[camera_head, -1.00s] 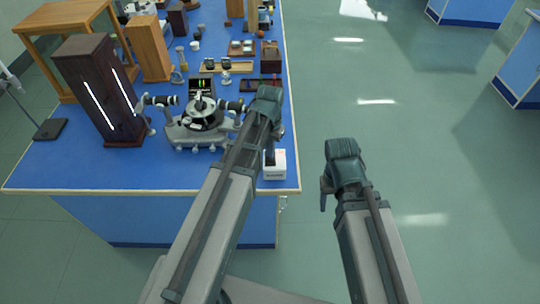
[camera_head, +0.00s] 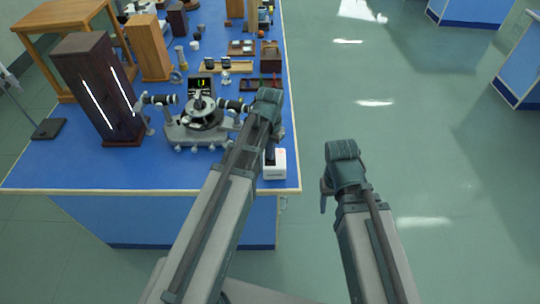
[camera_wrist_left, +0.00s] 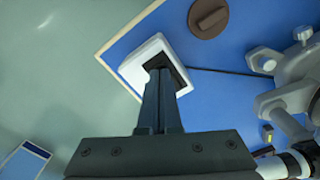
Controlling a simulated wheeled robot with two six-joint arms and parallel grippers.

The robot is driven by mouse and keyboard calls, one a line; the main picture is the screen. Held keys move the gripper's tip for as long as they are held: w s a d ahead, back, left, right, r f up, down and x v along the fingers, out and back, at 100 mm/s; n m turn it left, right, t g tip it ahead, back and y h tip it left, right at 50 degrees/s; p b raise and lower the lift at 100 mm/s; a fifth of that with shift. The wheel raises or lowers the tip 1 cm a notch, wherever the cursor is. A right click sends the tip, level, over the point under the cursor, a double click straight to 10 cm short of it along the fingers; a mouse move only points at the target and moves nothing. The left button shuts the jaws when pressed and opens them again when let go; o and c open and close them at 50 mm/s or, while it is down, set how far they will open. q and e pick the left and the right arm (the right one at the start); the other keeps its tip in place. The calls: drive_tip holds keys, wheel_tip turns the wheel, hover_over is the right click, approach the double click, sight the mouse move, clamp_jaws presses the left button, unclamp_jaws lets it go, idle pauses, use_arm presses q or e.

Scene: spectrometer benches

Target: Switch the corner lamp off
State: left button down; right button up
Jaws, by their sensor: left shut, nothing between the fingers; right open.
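A small white box (camera_head: 274,165) stands near the right front corner of the blue bench; it also shows in the left wrist view (camera_wrist_left: 134,69). A dark recessed part (camera_wrist_left: 166,63) on its top looks like a switch. My left gripper (camera_wrist_left: 161,76) is shut and empty, its fingertips at this dark part and partly covering it. I cannot tell whether they touch it. A dark wooden housing (camera_head: 86,75) with two glowing white slits stands at the bench's left; I cannot tell whether it is the corner lamp. My right gripper (camera_head: 325,192) is open, over the floor beside the bench.
A grey spectrometer (camera_head: 200,120) stands close to the left of my left gripper. A dark cable (camera_wrist_left: 220,72) runs from the white box, past a brown round knob-like object (camera_wrist_left: 208,17). Wooden blocks and small instruments crowd the back.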

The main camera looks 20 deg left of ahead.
use_arm(q)
drive_tip(key=shift+f, duration=0.2)
drive_tip(key=shift+r, duration=0.15)
wheel_tip(320, 180, up, 7)
drive_tip(key=p, duration=0.7)
drive_tip(key=s+d+m+y, duration=0.1)
drive_tip(key=s+d, duration=0.9)
drive_tip(key=s, duration=0.4)
drive_tip(key=shift+s+d, duration=0.15)
drive_tip(key=shift+d, duration=0.1)
idle(0.4)
